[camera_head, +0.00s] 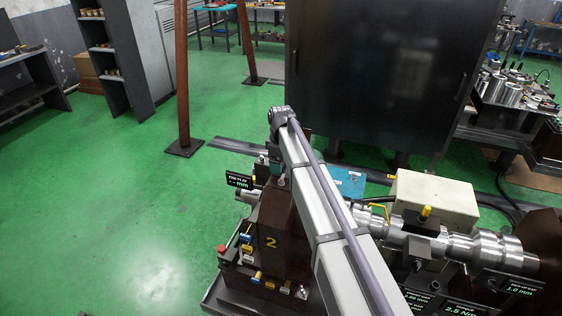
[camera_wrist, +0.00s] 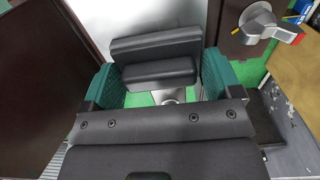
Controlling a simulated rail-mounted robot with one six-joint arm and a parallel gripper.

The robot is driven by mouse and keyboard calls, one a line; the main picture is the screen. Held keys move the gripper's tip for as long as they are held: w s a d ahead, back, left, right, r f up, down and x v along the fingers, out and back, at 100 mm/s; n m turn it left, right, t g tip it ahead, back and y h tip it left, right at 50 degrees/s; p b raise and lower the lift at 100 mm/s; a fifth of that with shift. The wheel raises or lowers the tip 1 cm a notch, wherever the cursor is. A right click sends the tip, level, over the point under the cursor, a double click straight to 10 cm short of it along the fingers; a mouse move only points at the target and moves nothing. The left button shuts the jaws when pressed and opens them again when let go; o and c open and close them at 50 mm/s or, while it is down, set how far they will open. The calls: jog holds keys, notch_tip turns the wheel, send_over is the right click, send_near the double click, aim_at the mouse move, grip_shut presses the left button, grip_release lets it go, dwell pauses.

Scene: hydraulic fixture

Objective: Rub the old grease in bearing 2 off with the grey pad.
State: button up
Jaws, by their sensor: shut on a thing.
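My gripper (camera_wrist: 160,82) has teal fingertips at both sides of a dark grey two-step block, which appears to be the grey pad (camera_wrist: 155,47). The fingers are shut on it. A pale, smooth metal surface shows beyond the pad in the wrist view; I cannot tell whether they touch. In the head view, my arm reaches over the fixture and the gripper (camera_head: 274,160) is at the top of the dark brown pedestal marked 2 (camera_head: 272,220), mostly hidden. The bore of bearing 2 and any grease are hidden.
A metal knob with a red tip (camera_wrist: 262,22) is close at the upper right of the wrist view. Small blue and yellow parts (camera_head: 257,276) sit on the pedestal's front. A stepped shaft (camera_head: 480,248) and beige box (camera_head: 435,195) lie right. Green floor is open at left.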

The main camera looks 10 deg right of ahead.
jog(key=d, duration=0.1)
jog(key=s+d, duration=0.1)
jog(key=d, duration=0.1)
jog(key=shift+s, duration=0.25)
notch_tip(320, 180, up, 6)
jog(key=p, duration=0.6)
notch_tip(320, 180, up, 3)
jog(key=p, duration=0.3)
jog(key=shift+d, duration=0.1)
